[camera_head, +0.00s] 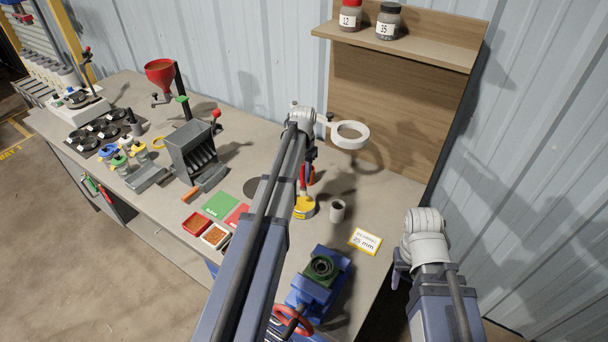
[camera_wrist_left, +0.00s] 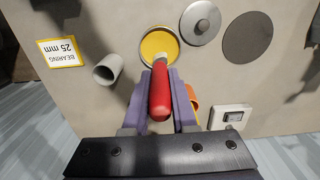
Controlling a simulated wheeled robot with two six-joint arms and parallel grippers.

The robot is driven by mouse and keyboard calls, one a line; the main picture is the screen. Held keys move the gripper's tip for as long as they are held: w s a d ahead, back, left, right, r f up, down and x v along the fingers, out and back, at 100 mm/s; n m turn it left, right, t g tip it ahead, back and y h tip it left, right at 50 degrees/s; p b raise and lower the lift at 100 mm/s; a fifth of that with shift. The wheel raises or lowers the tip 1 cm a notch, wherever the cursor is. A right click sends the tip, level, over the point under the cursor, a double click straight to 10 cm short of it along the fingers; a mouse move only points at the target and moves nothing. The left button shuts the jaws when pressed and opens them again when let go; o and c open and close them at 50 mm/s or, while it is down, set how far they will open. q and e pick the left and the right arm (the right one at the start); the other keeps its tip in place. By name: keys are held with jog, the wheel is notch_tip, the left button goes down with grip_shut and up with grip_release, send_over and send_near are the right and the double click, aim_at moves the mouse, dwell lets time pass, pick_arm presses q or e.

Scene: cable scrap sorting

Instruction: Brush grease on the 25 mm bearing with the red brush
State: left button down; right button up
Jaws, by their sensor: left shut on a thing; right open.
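My left gripper (camera_head: 306,180) is shut on the red brush (camera_wrist_left: 159,92), whose red handle sits between the purple fingers in the left wrist view. The brush's lower end is over an open round tin of yellow grease (camera_wrist_left: 153,40); I cannot tell whether the bristles touch the grease. The tin (camera_head: 304,210) also shows in the head view, partly behind my arm. A dark ring (camera_head: 321,268), apparently the bearing, sits on the blue vise (camera_head: 302,292). A "BEARING 25 mm" card (camera_head: 364,241) lies beside it. My right gripper (camera_head: 398,275) is open and apart at the lower right.
A grey cup (camera_head: 337,210) stands right of the tin. A metal lid (camera_wrist_left: 201,22) lies beside the tin. A white ring lamp (camera_head: 350,134) hangs behind. Green (camera_head: 221,205) and red mats, small trays and a grey slotted box (camera_head: 192,152) stand left. The bench (camera_head: 378,205) is clear near the card.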

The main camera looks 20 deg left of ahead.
aim_at(303, 187)
pick_arm(q)
jog(key=shift+f+b, duration=1.85)
jog(key=shift+f, duration=0.35)
jog(key=shift+s+f+b, duration=0.1)
jog(key=shift+f+b, duration=0.4)
jog(key=shift+b, duration=0.05)
dwell(0.4)
jog(key=shift+r, duration=0.1)
notch_tip(303, 187, up, 7)
jog(key=p, duration=0.7)
dwell(0.6)
jog(key=shift+s+f, duration=0.1)
jog(key=shift+f, duration=0.1)
